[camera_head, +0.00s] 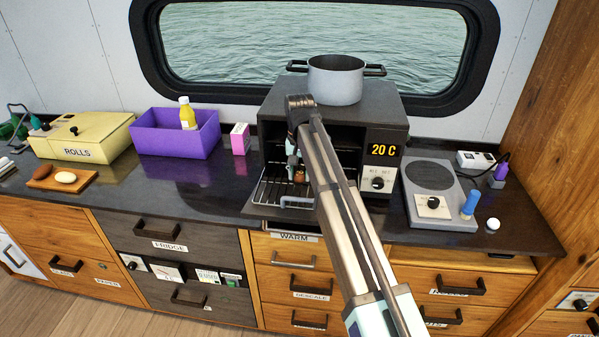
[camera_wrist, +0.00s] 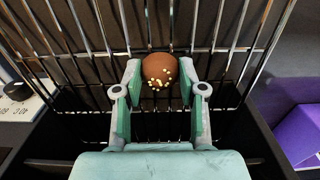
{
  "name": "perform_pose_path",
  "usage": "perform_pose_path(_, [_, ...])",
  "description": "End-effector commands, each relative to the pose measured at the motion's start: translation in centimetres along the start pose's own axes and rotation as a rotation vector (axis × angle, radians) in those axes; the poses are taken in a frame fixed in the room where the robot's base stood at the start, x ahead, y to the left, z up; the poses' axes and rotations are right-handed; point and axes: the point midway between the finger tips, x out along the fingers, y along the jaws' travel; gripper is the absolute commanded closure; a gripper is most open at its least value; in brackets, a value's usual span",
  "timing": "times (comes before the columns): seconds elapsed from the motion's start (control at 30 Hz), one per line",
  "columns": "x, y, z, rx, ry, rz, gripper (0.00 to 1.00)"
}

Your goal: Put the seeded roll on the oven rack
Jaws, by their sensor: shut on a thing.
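The seeded roll (camera_wrist: 158,66) is round and brown with pale seeds on one side. My gripper (camera_wrist: 160,82) is shut on it, one finger on each side, in the wrist view. In the head view the small brown roll (camera_head: 298,176) shows at my gripper (camera_head: 295,166), in the open front of the oven (camera_head: 390,112). The wire oven rack (camera_head: 272,195) is pulled partly out below them. Its bars (camera_wrist: 232,40) lie behind the roll in the wrist view. I cannot tell whether the roll touches the bars. My arm hides part of the oven opening.
A grey pot (camera_head: 336,85) stands on the oven. A hot plate (camera_head: 437,190) is to the right.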

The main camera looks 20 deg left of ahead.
Motion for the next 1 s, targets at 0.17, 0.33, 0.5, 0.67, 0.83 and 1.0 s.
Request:
perform_pose_path(0.17, [0.2,0.0,0.0,0.000,0.000,0.000,0.35])
perform_pose_path(0.33, [0.2,0.0,0.0,0.000,0.000,0.000,0.35])
perform_pose_path(0.5, [0.0,0.0,0.0,0.000,0.000,0.000,0.35])
perform_pose_path(0.67, [-1.0,-0.1,-0.1,0.000,0.001,0.000,0.35])
perform_pose_path(0.83, [-3.8,-0.1,-0.2,0.000,0.003,-0.001,0.35])
perform_pose_path(1.0, [-7.2,-0.1,-0.2,0.000,0.002,-0.001,0.35])
